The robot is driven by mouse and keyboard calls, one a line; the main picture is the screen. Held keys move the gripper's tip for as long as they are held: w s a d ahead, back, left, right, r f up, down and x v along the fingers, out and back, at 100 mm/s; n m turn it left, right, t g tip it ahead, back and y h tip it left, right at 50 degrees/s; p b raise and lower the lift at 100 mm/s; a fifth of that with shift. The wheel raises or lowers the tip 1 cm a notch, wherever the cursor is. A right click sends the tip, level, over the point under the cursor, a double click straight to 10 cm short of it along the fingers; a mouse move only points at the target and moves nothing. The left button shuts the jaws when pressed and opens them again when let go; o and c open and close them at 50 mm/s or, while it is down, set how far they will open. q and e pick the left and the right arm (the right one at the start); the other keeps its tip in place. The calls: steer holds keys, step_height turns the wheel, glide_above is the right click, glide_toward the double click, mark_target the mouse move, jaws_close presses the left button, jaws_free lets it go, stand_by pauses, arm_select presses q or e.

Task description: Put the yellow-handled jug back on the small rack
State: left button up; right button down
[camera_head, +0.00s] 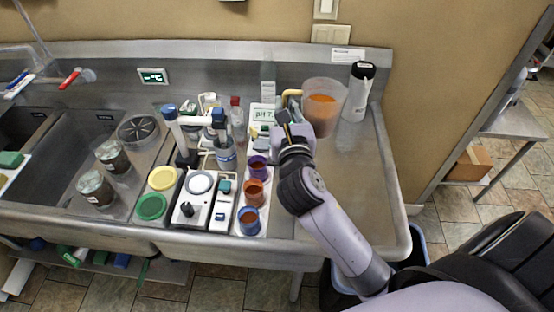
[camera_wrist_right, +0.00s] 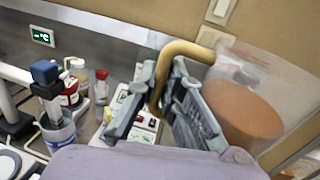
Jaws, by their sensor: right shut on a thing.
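The yellow-handled jug (camera_head: 324,106) is a translucent jug with orange contents at the back right of the steel counter. It also shows in the right wrist view (camera_wrist_right: 243,108), with its yellow handle (camera_wrist_right: 192,48) arching to the left. My right gripper (camera_head: 286,124) is shut on the handle, whose lower part runs between the fingers in the right wrist view (camera_wrist_right: 165,88). I cannot tell whether the jug's base touches the counter; my gripper and arm hide part of it. I cannot make out the small rack for certain. My left gripper is not in view.
A white bottle with a black lid (camera_head: 357,92) stands close right of the jug. A pH meter (camera_head: 263,115) and a red-capped bottle (camera_head: 237,115) are to the left. Coloured cups (camera_head: 254,192) stand in front. The counter's right part (camera_head: 372,180) is clear.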

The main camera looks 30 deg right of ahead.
steer(key=shift+w+d+f, duration=0.1)
steer(key=shift+w+f, duration=0.1)
steer(key=shift+f, duration=0.25)
steer(key=shift+w+f, duration=0.15)
steer(key=shift+f, duration=0.3)
steer(key=f+b, duration=0.2)
steer(key=f, duration=0.3)
steer(key=f+b, duration=0.1)
steer(key=f, duration=0.5)
steer(key=s+f+b, duration=0.1)
steer(key=f+b, duration=0.1)
steer(key=f, duration=0.3)
steer(key=shift+f+b, duration=0.3)
steer(key=shift+f, duration=0.1)
steer(key=shift+w+f, duration=0.1)
steer(key=shift+f, duration=0.5)
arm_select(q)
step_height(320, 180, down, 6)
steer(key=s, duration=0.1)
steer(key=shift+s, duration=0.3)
arm_select(e)
steer(key=c, duration=1.7)
jaws_free()
